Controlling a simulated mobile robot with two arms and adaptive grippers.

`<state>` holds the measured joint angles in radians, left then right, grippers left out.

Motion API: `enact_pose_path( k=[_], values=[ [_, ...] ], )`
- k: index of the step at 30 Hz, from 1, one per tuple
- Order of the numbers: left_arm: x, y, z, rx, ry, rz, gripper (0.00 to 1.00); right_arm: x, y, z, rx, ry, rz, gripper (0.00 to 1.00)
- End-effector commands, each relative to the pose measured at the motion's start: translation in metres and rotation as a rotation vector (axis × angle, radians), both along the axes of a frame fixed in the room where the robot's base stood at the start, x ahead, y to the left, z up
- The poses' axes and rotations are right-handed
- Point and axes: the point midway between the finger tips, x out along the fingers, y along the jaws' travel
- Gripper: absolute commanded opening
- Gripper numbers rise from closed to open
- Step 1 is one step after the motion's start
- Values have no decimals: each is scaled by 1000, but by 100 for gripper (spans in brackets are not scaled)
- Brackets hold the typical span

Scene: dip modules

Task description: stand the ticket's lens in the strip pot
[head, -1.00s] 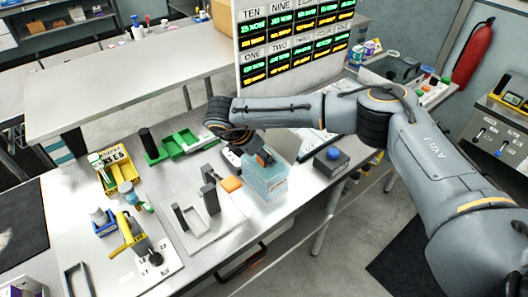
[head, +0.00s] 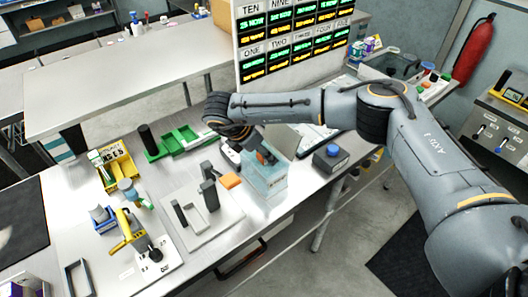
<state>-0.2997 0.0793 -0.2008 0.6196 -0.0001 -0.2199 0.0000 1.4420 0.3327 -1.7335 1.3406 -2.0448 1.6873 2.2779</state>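A clear bluish open pot (head: 270,187) stands near the table's front edge; I cannot tell for sure that it is the strip pot. My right gripper (head: 266,157) points down at the pot's top, with a small orange-red patch at its fingers. Its fingers are too small and partly hidden to show whether they are open or hold anything. I cannot make out a lens. My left gripper is out of view.
A grey fixture (head: 182,227) and an orange block (head: 231,180) lie left of the pot. A dark box with a blue knob (head: 333,150) stands right. A green tray (head: 185,138), yellow bin (head: 119,172) and ticket board (head: 295,45) are further back.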

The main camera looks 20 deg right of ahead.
Motion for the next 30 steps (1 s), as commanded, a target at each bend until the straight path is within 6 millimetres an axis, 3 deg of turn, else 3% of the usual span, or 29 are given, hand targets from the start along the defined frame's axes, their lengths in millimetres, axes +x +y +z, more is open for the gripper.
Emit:
enact_pose_path(
  k=[6,15,21,30],
  values=[
    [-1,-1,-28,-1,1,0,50,-7,24,35,3,-6,5,56],
    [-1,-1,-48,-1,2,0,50,-16,49,84,2,-4,4,56],
    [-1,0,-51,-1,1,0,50,-19,54,96,2,-2,2,56],
    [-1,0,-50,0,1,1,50,-19,54,97,1,0,3,56]
  ],
)
